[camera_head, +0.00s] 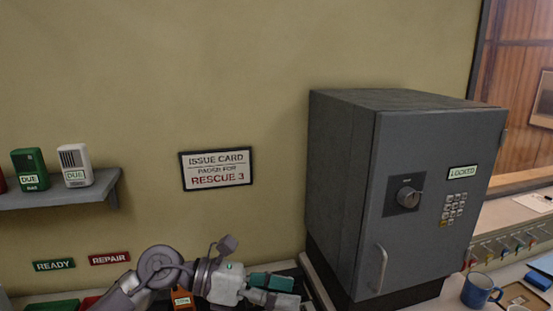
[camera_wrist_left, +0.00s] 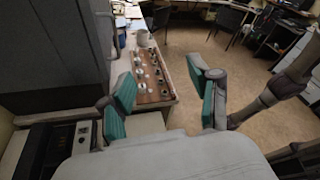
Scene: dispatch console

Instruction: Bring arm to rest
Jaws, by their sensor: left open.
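My left gripper (camera_head: 273,290) is low in the head view, in front of the wall and left of the grey safe. In the left wrist view its two teal-padded fingers (camera_wrist_left: 165,108) stand wide apart with nothing between them. The fingers point out over a wooden board with several knobs (camera_wrist_left: 153,75) and the floor beyond. My right gripper does not show in the head view. An arm link at the right of the left wrist view may be mine.
A grey safe (camera_head: 340,190) marked LOCKED stands at the right. A blue mug (camera_head: 480,290) is beside it. A shelf (camera_head: 60,197) with green and white devices is at the left. An ISSUE CARD sign (camera_head: 216,169) hangs on the wall. Open floor (camera_wrist_left: 190,65) lies beyond the counter.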

